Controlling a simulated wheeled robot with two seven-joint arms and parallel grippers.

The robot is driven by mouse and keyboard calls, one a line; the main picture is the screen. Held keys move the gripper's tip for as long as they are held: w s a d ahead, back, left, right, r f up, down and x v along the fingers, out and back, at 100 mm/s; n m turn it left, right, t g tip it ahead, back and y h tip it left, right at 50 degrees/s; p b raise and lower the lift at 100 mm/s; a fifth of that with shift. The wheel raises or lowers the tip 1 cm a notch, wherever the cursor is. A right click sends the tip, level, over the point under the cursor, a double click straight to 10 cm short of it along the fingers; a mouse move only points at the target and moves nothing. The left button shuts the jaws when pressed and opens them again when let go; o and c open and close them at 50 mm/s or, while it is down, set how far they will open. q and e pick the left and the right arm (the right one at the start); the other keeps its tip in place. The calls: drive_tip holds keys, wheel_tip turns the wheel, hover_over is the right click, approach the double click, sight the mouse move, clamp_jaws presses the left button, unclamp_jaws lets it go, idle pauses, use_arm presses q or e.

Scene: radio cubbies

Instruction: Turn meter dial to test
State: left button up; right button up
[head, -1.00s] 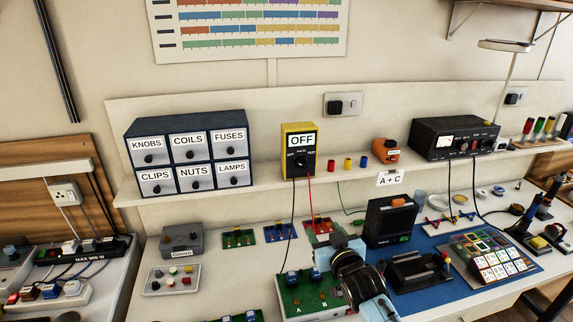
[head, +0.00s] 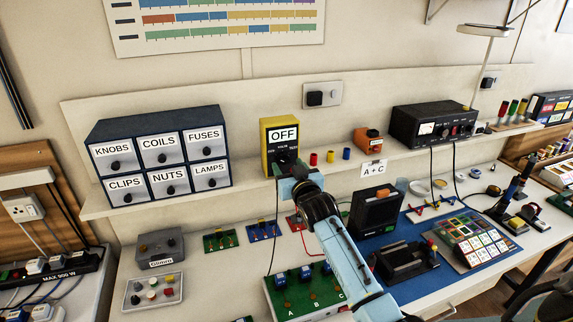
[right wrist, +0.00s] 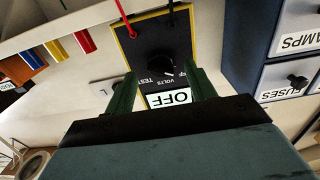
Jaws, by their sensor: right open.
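The meter (head: 267,150) is a yellow box with a black face, standing upright on the shelf. Its display reads OFF. My right gripper (head: 290,168) is right in front of its lower face and hides most of the dial in the head view. In the right wrist view the meter (right wrist: 177,38) appears upside down, with VOLTS and TEST marks beside its black dial (right wrist: 160,63). There the open fingers of my right gripper (right wrist: 161,75) stand on either side of the dial area. I cannot tell whether they touch it. My left gripper is not in view.
A drawer cabinet (head: 160,160) stands left of the meter. Small red, blue and yellow pieces (head: 330,156) and an orange box (head: 368,140) sit to its right on the shelf (head: 235,195). Below are a green board (head: 305,290) and a black device (head: 375,212).

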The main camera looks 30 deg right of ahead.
drive_tip(key=shift+x, duration=0.85)
drive_tip(key=shift+w, duration=0.3)
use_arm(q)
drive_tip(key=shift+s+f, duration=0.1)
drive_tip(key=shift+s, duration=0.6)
use_arm(e)
drive_tip(key=c, duration=1)
